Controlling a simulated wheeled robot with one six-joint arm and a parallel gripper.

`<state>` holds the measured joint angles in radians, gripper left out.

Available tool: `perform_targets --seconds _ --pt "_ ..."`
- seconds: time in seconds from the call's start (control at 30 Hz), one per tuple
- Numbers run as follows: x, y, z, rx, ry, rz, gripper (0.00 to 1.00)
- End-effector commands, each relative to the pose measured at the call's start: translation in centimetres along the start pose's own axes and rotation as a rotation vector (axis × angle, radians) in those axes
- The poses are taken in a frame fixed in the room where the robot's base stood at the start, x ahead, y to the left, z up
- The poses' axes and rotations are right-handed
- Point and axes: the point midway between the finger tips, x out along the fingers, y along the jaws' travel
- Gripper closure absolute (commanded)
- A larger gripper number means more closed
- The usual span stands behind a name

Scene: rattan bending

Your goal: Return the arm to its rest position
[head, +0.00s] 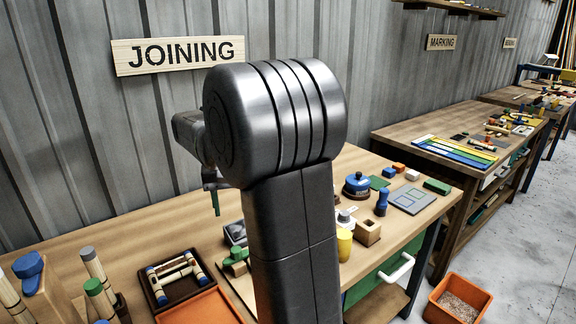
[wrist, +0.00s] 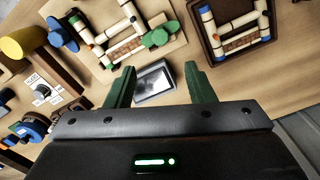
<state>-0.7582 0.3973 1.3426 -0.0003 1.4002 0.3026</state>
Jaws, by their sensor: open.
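My gripper (wrist: 160,80) shows in the wrist view with its two green fingers apart and nothing held between them. A small grey framed panel (wrist: 154,84) lies on the bench below, in the gap between the fingers as seen. In the head view my arm rises through the middle and bends back toward the wall. Only a bit of my gripper (head: 214,196) shows there, with a green finger pointing down above the bench; the rest is hidden behind my arm.
The joining bench (head: 120,245) holds a dark tray (head: 151,289) with a rattan frame, an orange tray (head: 200,308), upright rods at left, and a blue-topped pot (head: 356,186). In the wrist view, a board (wrist: 165,47) with another rattan frame lies ahead. An orange bin (head: 457,299) stands on the floor.

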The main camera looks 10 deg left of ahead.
Motion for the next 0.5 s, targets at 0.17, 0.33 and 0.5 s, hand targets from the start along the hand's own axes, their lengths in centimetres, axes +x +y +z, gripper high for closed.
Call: perform_targets --seconds 0.17,0.33,0.5 --pt "1.1 0.0 0.0 0.0 -0.002 0.001 0.51" --pt "4.0 0.0 0.1 0.0 -0.005 0.001 0.51" --pt "7.4 0.0 0.1 0.0 -0.005 0.001 0.51"
